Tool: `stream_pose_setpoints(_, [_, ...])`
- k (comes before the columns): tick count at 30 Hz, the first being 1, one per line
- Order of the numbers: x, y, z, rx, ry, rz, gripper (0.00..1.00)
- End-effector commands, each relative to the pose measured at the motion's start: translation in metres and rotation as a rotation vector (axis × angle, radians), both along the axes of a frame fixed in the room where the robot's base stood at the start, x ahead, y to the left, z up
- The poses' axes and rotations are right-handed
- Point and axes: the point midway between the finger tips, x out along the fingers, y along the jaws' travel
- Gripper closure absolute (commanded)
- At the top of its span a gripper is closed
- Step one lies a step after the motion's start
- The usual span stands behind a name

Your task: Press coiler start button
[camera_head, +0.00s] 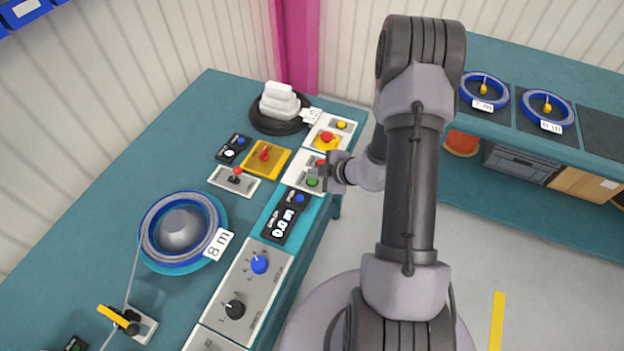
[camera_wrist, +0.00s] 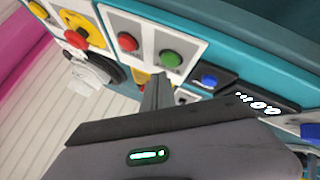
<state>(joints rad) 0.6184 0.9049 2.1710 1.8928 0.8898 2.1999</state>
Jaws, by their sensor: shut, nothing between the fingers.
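The green button (camera_head: 312,182) sits on a white panel (camera_head: 294,178) at the right edge of the teal bench. It also shows in the wrist view (camera_wrist: 170,58), with a red button (camera_wrist: 127,41) beside it. I take the green one as the start button; no label is legible. My gripper (camera_head: 323,174) is at this panel in the head view, partly covering it. In the wrist view my gripper's closed fingertips (camera_wrist: 158,78) appear just below the green button, empty. I cannot tell whether they touch the panel.
A black display (camera_head: 283,222) with a blue button stands beside the panel. A yellow plate with a red emergency knob (camera_head: 326,138) is behind it. A coiler reel (camera_head: 181,231) tagged 8 m holds cable at left. Finished reels (camera_head: 484,91) lie on the far right bench.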

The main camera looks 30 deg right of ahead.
Motion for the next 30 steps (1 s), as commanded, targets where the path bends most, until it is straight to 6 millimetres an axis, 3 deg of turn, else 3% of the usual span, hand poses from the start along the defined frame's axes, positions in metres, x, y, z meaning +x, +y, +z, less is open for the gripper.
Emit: stream_pose_setpoints(30, [0.0000, 0.0000, -0.0098, 0.000, 0.000, 0.000, 1.00])
